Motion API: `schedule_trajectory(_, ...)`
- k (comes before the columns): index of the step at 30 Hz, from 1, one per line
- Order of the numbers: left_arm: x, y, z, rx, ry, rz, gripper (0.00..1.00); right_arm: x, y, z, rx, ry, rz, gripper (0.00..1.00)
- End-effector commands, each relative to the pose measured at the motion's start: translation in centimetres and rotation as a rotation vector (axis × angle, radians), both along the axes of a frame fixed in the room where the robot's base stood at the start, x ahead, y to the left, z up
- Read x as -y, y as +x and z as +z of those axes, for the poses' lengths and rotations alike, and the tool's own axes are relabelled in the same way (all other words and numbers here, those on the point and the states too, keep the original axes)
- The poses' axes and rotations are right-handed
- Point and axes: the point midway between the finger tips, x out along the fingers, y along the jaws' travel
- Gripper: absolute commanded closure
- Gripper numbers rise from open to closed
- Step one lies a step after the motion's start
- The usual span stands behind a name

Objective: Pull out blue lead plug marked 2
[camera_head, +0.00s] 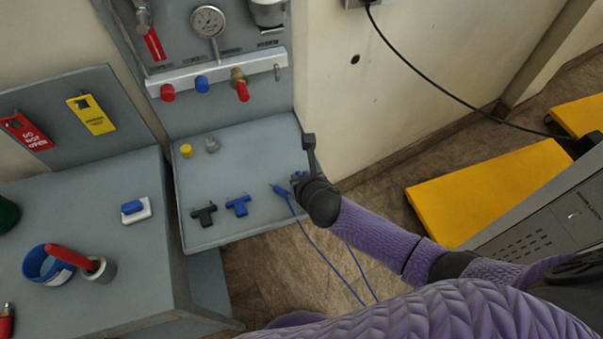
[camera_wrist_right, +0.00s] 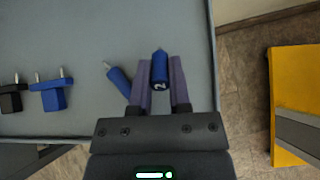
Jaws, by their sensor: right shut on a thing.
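The blue lead plug marked 2 (camera_wrist_right: 160,70) is between the fingers of my right gripper (camera_wrist_right: 160,66) in the right wrist view, its short metal pin pointing away from me. The gripper is shut on it, over the right part of the grey tray. In the head view my right gripper (camera_head: 297,178) is at the tray's right edge and mostly hides the plug. A second blue lead plug (camera_head: 281,190) lies just left of it; it also shows in the right wrist view (camera_wrist_right: 119,80), beside the left finger. My left gripper is not in view.
On the grey tray (camera_head: 240,163) are a black two-pin plug (camera_head: 204,215), a blue two-pin plug (camera_head: 238,206), a yellow cap (camera_head: 186,150) and a grey knob (camera_head: 211,145). Blue leads (camera_head: 328,262) hang over its edge. A panel with a gauge (camera_head: 208,22) stands behind.

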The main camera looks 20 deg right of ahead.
Motion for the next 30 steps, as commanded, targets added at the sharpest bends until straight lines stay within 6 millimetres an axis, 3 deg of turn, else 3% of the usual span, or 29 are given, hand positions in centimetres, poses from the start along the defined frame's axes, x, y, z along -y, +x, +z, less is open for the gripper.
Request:
schedule_trajectory(2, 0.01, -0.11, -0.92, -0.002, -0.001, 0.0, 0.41, -0.02, -0.02, -0.91, -0.001, 0.001, 0.0, 1.0)
schedule_trajectory(22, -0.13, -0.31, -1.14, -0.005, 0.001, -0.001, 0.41, 0.02, 0.01, -1.29, 0.0, 0.001, -0.001, 1.0)
schedule_trajectory(23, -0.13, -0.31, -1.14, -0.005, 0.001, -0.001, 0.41, 0.02, 0.02, -1.3, 0.0, 0.001, -0.001, 0.75)
schedule_trajectory(24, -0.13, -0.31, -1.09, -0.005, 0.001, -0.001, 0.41, 0.02, 0.02, -1.23, 0.0, 0.001, -0.001, 0.67)
schedule_trajectory(28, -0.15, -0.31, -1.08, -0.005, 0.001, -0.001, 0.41, 0.01, 0.02, -1.22, 0.0, 0.001, -0.001, 0.39)
schedule_trajectory(30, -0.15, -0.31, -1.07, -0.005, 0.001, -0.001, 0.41, 0.01, 0.01, -1.21, 0.0, 0.001, -0.001, 0.36)
